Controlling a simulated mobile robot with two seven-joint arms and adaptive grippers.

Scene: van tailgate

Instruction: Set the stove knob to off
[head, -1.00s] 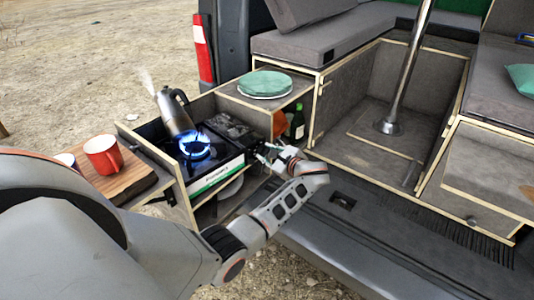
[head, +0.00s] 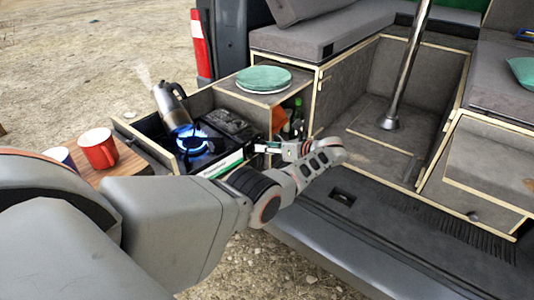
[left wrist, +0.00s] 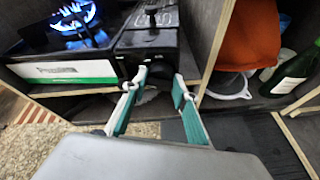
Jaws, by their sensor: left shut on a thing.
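The camping stove (head: 215,168) sits in the pull-out box at the van's tailgate, and its blue flame (head: 190,146) is lit. The stove's white and green front panel also shows in the left wrist view (left wrist: 75,73). My left gripper (head: 262,148) is at the right end of the stove front. In the left wrist view its two fingertips (left wrist: 160,80) are at the dark front right part of the stove, shut on what I take to be the stove knob. My right gripper is out of view.
A red mug (head: 97,149) stands on a wooden board at left. Green plates (head: 263,78) lie on the shelf. A green bottle (left wrist: 290,72) and an orange thing (left wrist: 250,40) are right of the gripper.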

